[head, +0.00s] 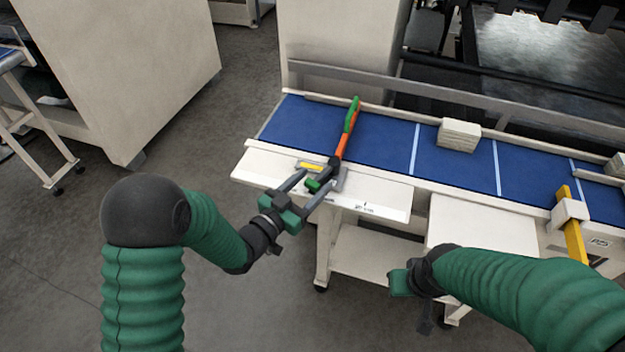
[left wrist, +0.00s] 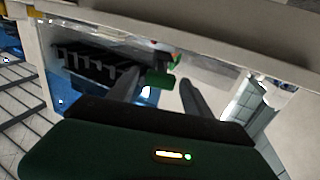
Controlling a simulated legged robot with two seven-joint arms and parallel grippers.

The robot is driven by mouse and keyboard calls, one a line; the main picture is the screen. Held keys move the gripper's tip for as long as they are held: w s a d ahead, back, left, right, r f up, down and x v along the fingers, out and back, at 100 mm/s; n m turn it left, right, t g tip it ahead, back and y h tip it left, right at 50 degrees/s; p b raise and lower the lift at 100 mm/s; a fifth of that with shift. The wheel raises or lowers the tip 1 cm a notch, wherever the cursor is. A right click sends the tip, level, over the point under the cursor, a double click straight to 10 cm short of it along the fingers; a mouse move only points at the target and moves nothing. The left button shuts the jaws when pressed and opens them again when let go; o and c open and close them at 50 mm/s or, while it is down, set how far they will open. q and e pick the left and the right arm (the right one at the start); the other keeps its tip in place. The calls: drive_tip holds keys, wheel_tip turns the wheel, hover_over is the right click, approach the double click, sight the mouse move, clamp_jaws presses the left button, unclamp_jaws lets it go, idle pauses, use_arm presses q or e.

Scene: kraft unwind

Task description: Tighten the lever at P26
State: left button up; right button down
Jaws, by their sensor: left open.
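An orange lever with a green grip (head: 350,118) stands tilted at the left end of the blue conveyor. At its foot is a dark pivot on a grey plate with a yellow strip (head: 311,166) and a small green part (head: 313,184). My left gripper (head: 320,181) is open, its fingers reaching over the white ledge on either side of the green part. In the left wrist view a green block (left wrist: 160,78) shows between the open fingers; contact cannot be told. My right gripper (head: 402,282) hangs in front of the cart, its jaws unclear. I cannot read a P26 label.
The blue conveyor (head: 390,143) runs right, with a pale block stack (head: 458,134) on it. A yellow upright bar (head: 573,232) with a white block stands at the right. A white ledge (head: 385,199) and open shelf lie below. Grey floor is free at left.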

use_arm(q)
drive_tip(key=shift+w+d, duration=0.25)
clamp_jaws()
idle(1.4)
